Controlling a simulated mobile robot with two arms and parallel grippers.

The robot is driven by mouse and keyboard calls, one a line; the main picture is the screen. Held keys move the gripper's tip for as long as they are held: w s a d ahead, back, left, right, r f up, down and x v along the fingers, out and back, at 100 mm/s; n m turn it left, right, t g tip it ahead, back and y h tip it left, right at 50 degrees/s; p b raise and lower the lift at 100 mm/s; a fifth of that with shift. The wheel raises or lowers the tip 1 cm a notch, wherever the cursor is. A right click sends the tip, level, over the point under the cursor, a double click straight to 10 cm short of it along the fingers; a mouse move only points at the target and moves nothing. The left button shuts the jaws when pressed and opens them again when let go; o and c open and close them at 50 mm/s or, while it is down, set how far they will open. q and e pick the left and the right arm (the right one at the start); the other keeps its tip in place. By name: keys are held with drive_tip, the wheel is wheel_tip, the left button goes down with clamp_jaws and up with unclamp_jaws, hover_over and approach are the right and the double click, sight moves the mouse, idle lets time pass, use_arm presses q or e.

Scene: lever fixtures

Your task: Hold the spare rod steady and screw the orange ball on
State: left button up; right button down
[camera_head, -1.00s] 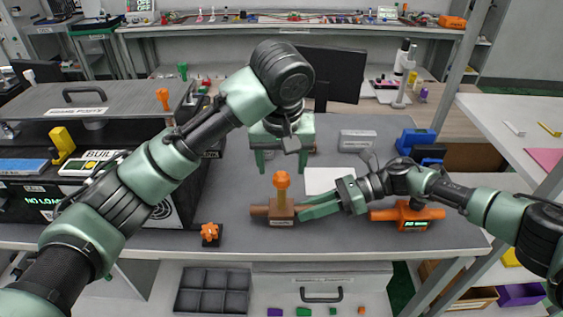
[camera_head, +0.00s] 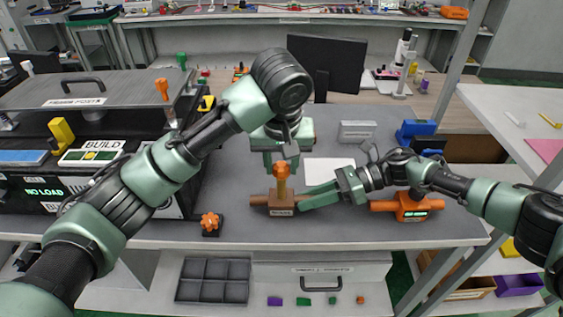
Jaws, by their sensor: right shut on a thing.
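An orange ball (camera_head: 282,170) sits at the top of a short upright rod (camera_head: 281,186) on a brown block (camera_head: 281,203). A brown horizontal bar (camera_head: 259,200) runs through the block. My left gripper (camera_head: 281,164) points down from above, its fingers on either side of the ball and fairly close to it; it looks open. My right gripper (camera_head: 306,201) comes in from the right and is shut on the brown block's right side, low down. How the ball sits on the rod's end is too small to tell.
An orange fixture with a green display (camera_head: 411,207) stands right of my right gripper. An orange star-shaped knob (camera_head: 210,222) is at the front left. A white sheet (camera_head: 328,170) lies behind. A black console (camera_head: 85,190) fills the left. The front middle of the table is clear.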

use_arm(q)
clamp_jaws()
drive_tip(key=m, duration=0.2)
drive_tip(key=shift+a+m+h, duration=0.1)
drive_tip(key=shift+m+h, duration=0.2)
drive_tip(key=shift+h, duration=0.1)
drive_tip(key=o, duration=0.7)
unclamp_jaws()
drive_tip(key=v, duration=1.2)
drive_tip(key=shift+w, duration=0.1)
use_arm(e)
drive_tip(key=c, duration=1.1)
unclamp_jaws()
